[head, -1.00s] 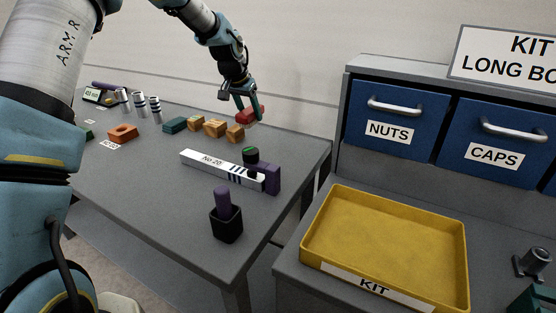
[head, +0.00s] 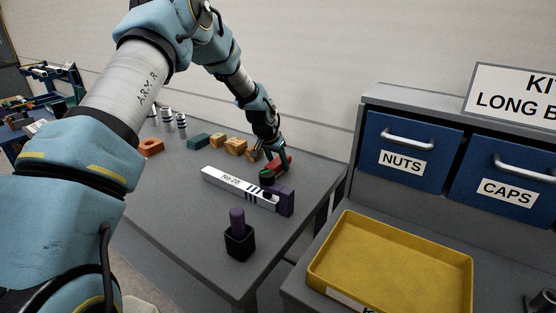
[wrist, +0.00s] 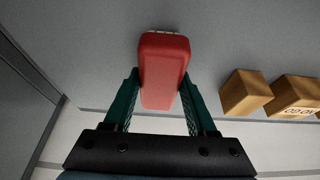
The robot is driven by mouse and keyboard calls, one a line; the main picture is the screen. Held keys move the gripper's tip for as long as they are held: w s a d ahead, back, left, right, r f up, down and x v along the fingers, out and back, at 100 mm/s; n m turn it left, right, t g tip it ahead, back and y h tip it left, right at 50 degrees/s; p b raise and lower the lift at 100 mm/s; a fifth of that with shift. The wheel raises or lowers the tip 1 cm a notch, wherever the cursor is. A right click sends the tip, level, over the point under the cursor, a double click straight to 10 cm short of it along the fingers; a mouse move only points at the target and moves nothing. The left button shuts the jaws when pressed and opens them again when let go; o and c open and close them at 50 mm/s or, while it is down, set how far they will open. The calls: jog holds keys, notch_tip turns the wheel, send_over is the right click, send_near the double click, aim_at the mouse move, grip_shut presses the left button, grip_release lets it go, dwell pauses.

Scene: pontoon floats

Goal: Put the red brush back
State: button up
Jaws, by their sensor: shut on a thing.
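The red brush (wrist: 163,70) is held between the two green fingers of my gripper (wrist: 160,92) in the wrist view. Its pale bristle end points away from the palm. I cannot tell whether the brush touches the table.
A black holder (head: 239,243) with a purple handle stands in front. Wooden blocks (head: 235,146) sit left of my gripper. A yellow tray (head: 330,275) is at right.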

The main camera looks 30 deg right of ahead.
jog(key=o, duration=1.3)
jog(key=shift+r, duration=0.2)
jog(key=b+v, duration=0.4)
jog(key=v, duration=0.8)
jog(key=s+a+n+y, duration=0.25)
jog(key=a+n, duration=0.25)
jog(key=a, duration=1.7)
jog(key=s+a+n, duration=0.2)
jog(key=s+a, duration=0.3)
jog(key=a, duration=0.1)
jog(key=s+a+n, duration=0.2)
jog(key=s+a, duration=0.3)
jog(key=a, duration=0.1)
jog(key=s+a+n+y, duration=0.1)
jog(key=s+a+n, duration=0.1)
jog(key=s+a, duration=0.3)
jog(key=shift+a+f+g, duration=0.3)
jog(key=shift+a+f, duration=0.05)
jog(key=shift+a, duration=0.5)
